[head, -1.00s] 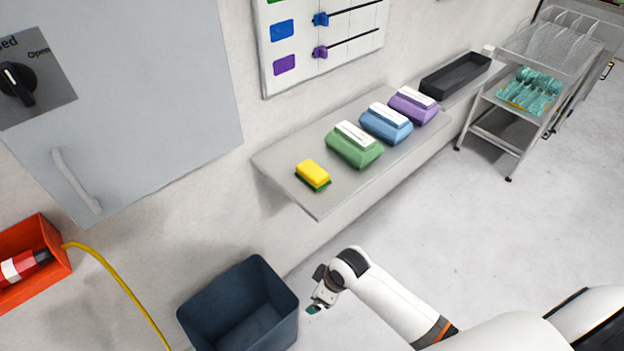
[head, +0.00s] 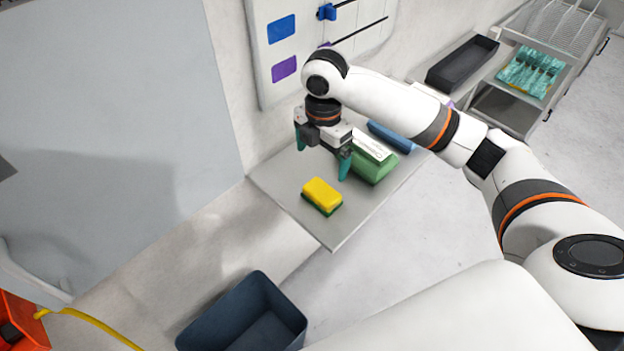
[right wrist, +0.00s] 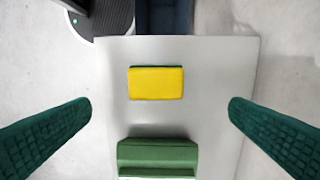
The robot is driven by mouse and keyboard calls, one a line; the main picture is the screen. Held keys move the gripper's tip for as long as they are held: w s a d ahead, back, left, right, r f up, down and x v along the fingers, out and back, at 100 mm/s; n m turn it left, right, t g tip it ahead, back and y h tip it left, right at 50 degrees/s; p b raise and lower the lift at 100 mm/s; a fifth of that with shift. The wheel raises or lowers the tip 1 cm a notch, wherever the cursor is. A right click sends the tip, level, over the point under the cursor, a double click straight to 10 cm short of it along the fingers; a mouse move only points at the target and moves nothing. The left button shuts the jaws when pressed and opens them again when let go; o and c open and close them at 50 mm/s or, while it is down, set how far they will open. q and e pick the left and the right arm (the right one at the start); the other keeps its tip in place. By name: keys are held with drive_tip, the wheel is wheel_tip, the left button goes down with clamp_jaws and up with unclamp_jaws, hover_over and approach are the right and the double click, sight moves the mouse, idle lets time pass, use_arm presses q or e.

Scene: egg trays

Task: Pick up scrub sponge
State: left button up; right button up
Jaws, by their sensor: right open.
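The scrub sponge (head: 322,195) is yellow on top with a green underside. It lies flat near the left end of the grey wall shelf (head: 282,192). In the right wrist view the sponge (right wrist: 156,83) shows below the camera, between the two fingers but farther off. My right gripper (head: 322,158) is open and empty, with teal fingers pointing down above the shelf, just behind the sponge and apart from it. In the right wrist view its fingers (right wrist: 160,118) are spread wide at both sides. My left gripper is not in view.
A green pack (head: 372,166) stands close beside the sponge, with a blue pack (head: 391,137) beyond, partly hidden by my right arm. A black tray (head: 462,62) lies farther right. A dark blue bin (head: 245,315) stands on the floor below the shelf.

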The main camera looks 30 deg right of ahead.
drive_tip(key=p, duration=0.1)
hover_over(322, 191)
wheel_tip(322, 191, down, 6)
drive_tip(key=shift+w+d+r, duration=0.1)
drive_tip(key=shift+d+r, duration=0.05)
wheel_tip(322, 191, down, 5)
drive_tip(key=shift+r+p, duration=0.1)
drive_tip(key=shift+p, duration=0.85)
drive_tip(key=shift+f, duration=0.35)
drive_tip(key=shift+c, duration=0.8)
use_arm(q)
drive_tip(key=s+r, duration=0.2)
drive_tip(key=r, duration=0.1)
use_arm(e)
drive_tip(key=c, duration=0.8)
